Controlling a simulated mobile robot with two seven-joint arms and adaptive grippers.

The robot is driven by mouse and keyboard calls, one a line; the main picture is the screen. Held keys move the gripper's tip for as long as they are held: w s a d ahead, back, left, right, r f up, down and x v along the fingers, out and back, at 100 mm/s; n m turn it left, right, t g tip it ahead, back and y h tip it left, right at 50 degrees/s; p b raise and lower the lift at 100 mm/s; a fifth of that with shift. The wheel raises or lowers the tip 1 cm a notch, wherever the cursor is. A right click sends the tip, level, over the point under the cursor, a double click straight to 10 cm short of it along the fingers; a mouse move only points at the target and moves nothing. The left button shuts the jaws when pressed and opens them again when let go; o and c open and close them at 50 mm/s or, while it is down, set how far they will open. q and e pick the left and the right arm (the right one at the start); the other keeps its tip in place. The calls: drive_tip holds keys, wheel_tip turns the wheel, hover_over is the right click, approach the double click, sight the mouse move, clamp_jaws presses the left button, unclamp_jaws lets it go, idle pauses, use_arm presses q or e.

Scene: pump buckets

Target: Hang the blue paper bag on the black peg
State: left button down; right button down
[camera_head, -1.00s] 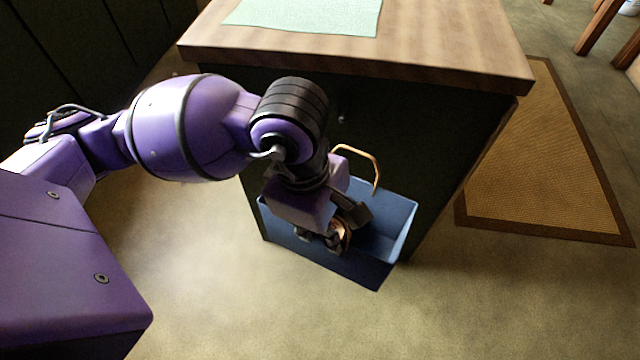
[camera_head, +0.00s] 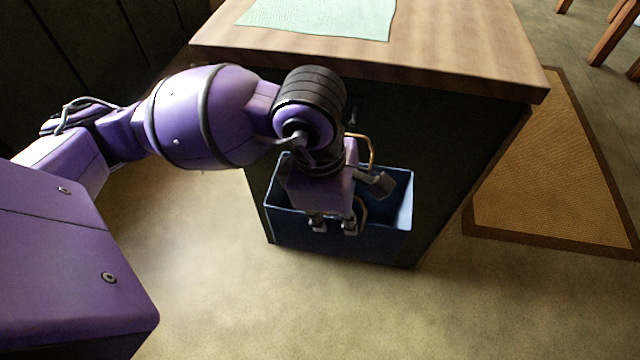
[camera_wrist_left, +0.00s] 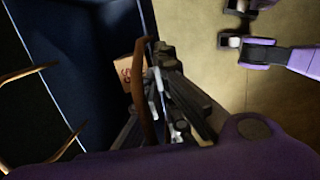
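The blue paper bag (camera_head: 330,240) is open-topped and nearly level, close against the cabinet's dark front. Its far tan handle (camera_head: 371,150) arches up just below the small dark peg (camera_head: 352,118), apart from it as far as I can tell. My left gripper (camera_head: 333,227) points down over the bag's near rim, beside the near handle (camera_head: 361,212). In the left wrist view the near handle (camera_wrist_left: 140,95) passes right along the fingers (camera_wrist_left: 175,95), with the bag's blue inside (camera_wrist_left: 80,60) beyond. Whether the fingers grip it is unclear.
The cabinet's wooden top (camera_head: 450,60) overhangs above the peg, with a pale green cloth (camera_head: 320,15) on it. A brown-edged mat (camera_head: 550,180) lies on the floor to the right. The floor in front (camera_head: 300,310) is clear.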

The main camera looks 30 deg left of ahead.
use_arm(q)
drive_tip(key=shift+w+a+f+b, duration=0.1)
drive_tip(key=shift+w+a+b, duration=0.1)
drive_tip(key=shift+w, duration=0.65)
drive_tip(key=shift+w+a+f+b, duration=0.15)
drive_tip(key=shift+w+a, duration=0.1)
drive_tip(key=shift+w, duration=0.55)
drive_tip(key=shift+w+a+r+b, duration=0.1)
drive_tip(key=shift+w+a+b, duration=0.1)
drive_tip(key=shift+w, duration=0.65)
drive_tip(key=shift+w+a+f+b, duration=0.2)
drive_tip(key=shift+w+f+b, duration=0.3)
drive_tip(key=shift+w, duration=0.2)
